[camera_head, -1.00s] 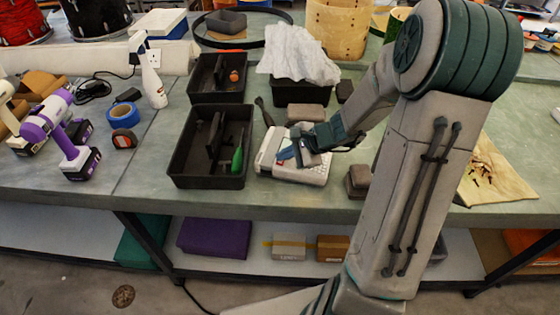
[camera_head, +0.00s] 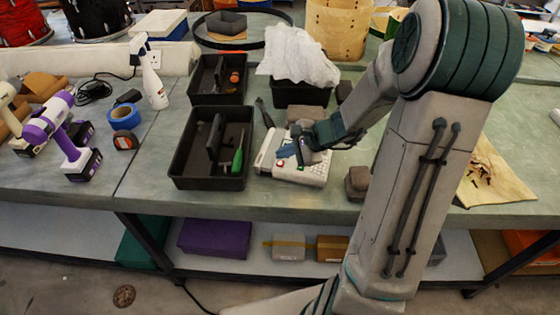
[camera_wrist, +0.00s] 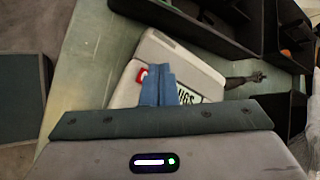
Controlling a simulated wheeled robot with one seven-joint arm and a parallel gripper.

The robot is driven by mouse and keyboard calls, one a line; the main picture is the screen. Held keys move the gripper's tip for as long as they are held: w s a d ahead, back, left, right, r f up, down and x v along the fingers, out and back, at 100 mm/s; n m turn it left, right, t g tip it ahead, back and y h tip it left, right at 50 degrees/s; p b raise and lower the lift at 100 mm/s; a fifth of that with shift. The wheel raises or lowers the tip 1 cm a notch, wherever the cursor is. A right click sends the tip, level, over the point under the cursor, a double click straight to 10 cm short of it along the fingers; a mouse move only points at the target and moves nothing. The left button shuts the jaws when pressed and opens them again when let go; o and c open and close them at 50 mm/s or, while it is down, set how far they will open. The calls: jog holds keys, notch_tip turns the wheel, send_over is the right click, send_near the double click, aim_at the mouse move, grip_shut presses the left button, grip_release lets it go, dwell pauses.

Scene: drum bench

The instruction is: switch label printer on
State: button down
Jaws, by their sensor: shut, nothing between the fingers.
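The label printer (camera_head: 312,177) is a pale, boxy device with dark keys, lying on the bench right of the lower black tray. In the wrist view its light casing (camera_wrist: 192,62) fills the middle, with a strip of large dark letters partly hidden by my fingers. A small red switch (camera_wrist: 141,76) shows at the printer's edge, just left of my fingertips. My gripper (camera_head: 284,152) is over the printer; its blue fingers (camera_wrist: 158,72) are shut together and empty. I cannot tell whether they touch the casing or the switch.
Black trays (camera_head: 177,174) with a green-handled tool (camera_head: 238,158) stand left of the printer. Brown blocks (camera_head: 358,182) lie right of and behind it. A white cloth (camera_head: 298,66) covers a bin behind. Bare bench lies in front of the printer.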

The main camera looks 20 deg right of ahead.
aim_at(285, 165)
notch_tip(285, 165, up, 6)
jog(key=p, duration=0.4)
dwell(1.3)
